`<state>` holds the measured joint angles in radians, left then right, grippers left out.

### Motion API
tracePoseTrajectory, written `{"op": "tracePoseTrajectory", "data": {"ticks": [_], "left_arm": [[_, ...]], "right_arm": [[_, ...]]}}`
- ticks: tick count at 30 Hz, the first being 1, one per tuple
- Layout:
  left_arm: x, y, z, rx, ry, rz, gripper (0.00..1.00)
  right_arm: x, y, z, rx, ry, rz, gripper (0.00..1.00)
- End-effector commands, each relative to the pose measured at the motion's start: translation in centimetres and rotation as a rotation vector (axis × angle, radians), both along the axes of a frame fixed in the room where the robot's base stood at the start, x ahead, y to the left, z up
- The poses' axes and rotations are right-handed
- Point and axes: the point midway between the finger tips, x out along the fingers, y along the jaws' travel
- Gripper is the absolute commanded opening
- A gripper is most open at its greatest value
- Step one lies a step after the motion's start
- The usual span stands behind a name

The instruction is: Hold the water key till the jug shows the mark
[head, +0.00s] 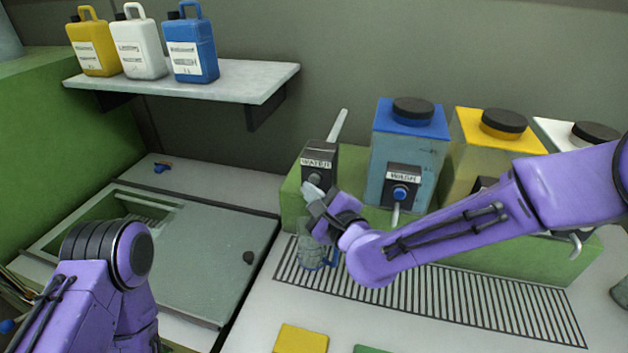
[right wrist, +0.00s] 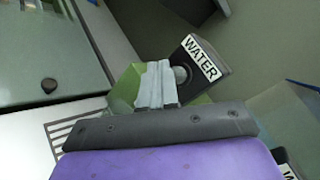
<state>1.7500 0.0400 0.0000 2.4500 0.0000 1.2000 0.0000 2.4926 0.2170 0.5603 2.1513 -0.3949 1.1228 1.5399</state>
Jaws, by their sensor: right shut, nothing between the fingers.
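The black water tap box (head: 320,158), labelled WATER, stands on the green ledge. Its round grey key (head: 316,179) is on the front, and it also shows in the right wrist view (right wrist: 181,74). My right gripper (head: 312,189) is shut and empty, its fingertips at the key; I cannot tell whether they press it. A clear jug (head: 310,252) with a blue handle stands on the slatted drain below, partly hidden by my right gripper and arm. Its water level and mark are not readable. My left arm is at the lower left; its gripper is out of view.
A blue-topped WASH tank (head: 408,150) and a yellow-topped tank (head: 494,135) stand right of the tap. A shelf (head: 250,80) holds several jerrycans. A yellow block (head: 300,339) lies in front of the drain grille (head: 480,305).

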Motion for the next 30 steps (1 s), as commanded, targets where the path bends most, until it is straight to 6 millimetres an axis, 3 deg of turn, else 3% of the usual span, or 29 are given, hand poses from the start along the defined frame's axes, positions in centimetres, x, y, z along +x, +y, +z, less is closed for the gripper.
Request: {"op": "tracePoseTrajectory", "data": {"ticks": [30], "left_arm": [[0.0, 0.0, 0.0, 0.0, 0.0, 0.0, 0.43]], "right_arm": [[1.3, -0.4, 0.0, 0.0, -0.001, -0.001, 0.0]]}}
